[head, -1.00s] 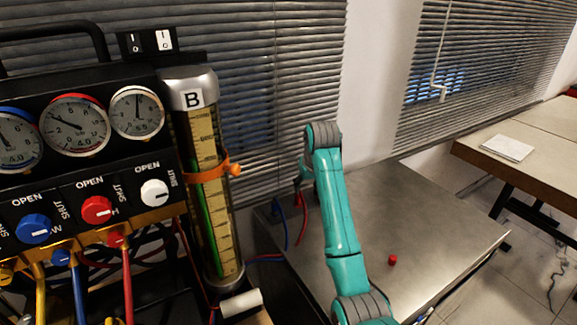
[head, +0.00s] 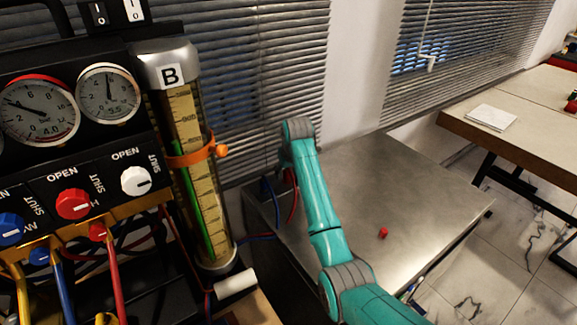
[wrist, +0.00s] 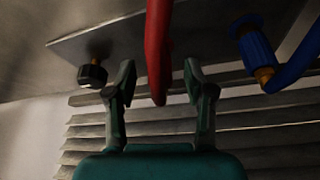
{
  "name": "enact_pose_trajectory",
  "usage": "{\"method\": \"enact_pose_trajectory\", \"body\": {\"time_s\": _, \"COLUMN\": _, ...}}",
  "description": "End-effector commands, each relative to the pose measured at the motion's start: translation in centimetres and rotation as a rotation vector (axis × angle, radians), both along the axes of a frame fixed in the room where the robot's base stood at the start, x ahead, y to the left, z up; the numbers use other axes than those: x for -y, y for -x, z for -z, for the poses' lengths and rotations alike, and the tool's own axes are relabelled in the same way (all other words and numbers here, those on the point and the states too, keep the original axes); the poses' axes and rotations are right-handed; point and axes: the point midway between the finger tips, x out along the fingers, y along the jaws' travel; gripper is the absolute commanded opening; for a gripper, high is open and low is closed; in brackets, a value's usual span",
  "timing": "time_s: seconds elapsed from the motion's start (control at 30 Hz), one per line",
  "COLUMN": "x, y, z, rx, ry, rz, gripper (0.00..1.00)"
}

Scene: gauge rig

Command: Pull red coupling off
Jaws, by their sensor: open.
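In the wrist view my gripper (wrist: 160,80) is open, its two fingers apart on either side of a red hose-like piece (wrist: 158,45). That piece hangs from the top edge down between the fingertips. I cannot tell where its coupling begins or whether a finger touches it. To the right is a blue coupling (wrist: 255,45) with a brass end and a blue hose. To the left a black knob-like fitting (wrist: 93,75) hangs under a metal plate (wrist: 130,30). In the head view the red hose (head: 293,195) shows beside my arm; my gripper is hidden there.
The gauge rig (head: 90,150) with coloured valves and tube B (head: 190,160) stands at left. A small red cap (head: 383,233) lies on the metal table (head: 420,190), which is otherwise mostly bare. Another table (head: 530,105) with paper stands at right.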

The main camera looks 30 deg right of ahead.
Motion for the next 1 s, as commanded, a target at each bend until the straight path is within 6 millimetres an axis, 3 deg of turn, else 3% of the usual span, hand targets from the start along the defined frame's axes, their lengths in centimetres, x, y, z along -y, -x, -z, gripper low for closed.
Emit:
{"method": "enact_pose_trajectory", "body": {"time_s": 0.47, "x": 0.08, "y": -0.41, "z": 1.05, "rx": 0.0, "ry": 0.0, "rz": 0.0, "gripper": 0.53}}
{"method": "enact_pose_trajectory", "body": {"time_s": 0.6, "x": 0.09, "y": -0.4, "z": 1.04, "rx": 0.0, "ry": 0.0, "rz": 0.0, "gripper": 0.18}}
{"method": "enact_pose_trajectory", "body": {"time_s": 0.7, "x": 0.09, "y": -0.4, "z": 1.03, "rx": 0.0, "ry": 0.0, "rz": 0.0, "gripper": 0.0}}
{"method": "enact_pose_trajectory", "body": {"time_s": 0.77, "x": 0.08, "y": -0.4, "z": 1.03, "rx": 0.0, "ry": 0.0, "rz": 0.0, "gripper": 0.0}}
{"method": "enact_pose_trajectory", "body": {"time_s": 0.8, "x": 0.08, "y": -0.4, "z": 1.03, "rx": 0.0, "ry": 0.0, "rz": 0.0, "gripper": 0.16}}
{"method": "enact_pose_trajectory", "body": {"time_s": 0.87, "x": 0.08, "y": -0.4, "z": 1.03, "rx": 0.0, "ry": 0.0, "rz": 0.0, "gripper": 0.01}}
{"method": "enact_pose_trajectory", "body": {"time_s": 1.0, "x": 0.09, "y": -0.4, "z": 1.01, "rx": 0.0, "ry": 0.0, "rz": 0.0, "gripper": 0.0}}
